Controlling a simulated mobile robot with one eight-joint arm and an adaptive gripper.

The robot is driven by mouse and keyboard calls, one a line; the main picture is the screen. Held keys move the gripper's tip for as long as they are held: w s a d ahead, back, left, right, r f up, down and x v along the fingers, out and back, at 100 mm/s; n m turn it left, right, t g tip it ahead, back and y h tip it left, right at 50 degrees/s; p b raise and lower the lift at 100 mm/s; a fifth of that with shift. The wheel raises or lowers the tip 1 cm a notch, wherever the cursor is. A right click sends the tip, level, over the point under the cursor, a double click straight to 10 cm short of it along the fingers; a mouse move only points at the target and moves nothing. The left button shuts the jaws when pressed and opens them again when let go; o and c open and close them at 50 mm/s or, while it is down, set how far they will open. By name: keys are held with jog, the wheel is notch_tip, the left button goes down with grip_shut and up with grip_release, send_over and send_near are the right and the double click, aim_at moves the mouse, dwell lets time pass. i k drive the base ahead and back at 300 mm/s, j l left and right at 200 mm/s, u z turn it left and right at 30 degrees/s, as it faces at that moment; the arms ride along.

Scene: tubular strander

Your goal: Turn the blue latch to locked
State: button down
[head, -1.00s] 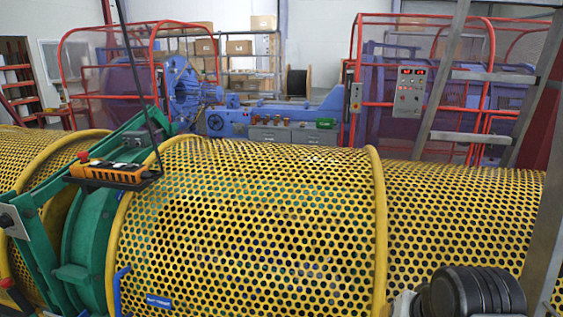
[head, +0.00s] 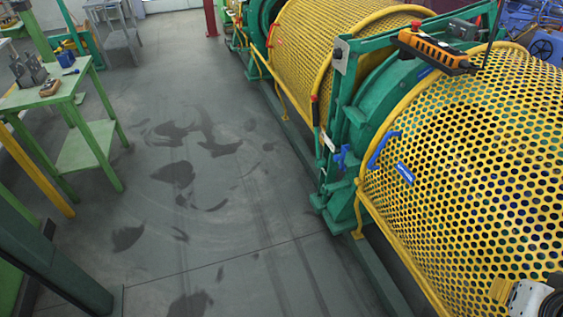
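A small blue latch (head: 341,157) sits on the green frame at the left end of the yellow perforated guard (head: 480,150). It is too small to tell its exact position. Right of it, a bent blue handle (head: 382,149) is fixed to the guard's yellow rim, with a blue label plate (head: 404,173) beside it. My gripper's fingers do not show; only a white and black part, probably of my arm, shows at the bottom right corner.
A green frame (head: 352,98) stands between this guard and another yellow guard (head: 305,55) farther back. A green table (head: 92,137) with tools stands at left. The grey floor (head: 220,190) between is clear, with dark stains.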

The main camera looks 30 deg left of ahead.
aim_at(339, 160)
jog(key=u, duration=0.95)
jog(key=i+z, duration=0.35)
jog(key=i, duration=0.8)
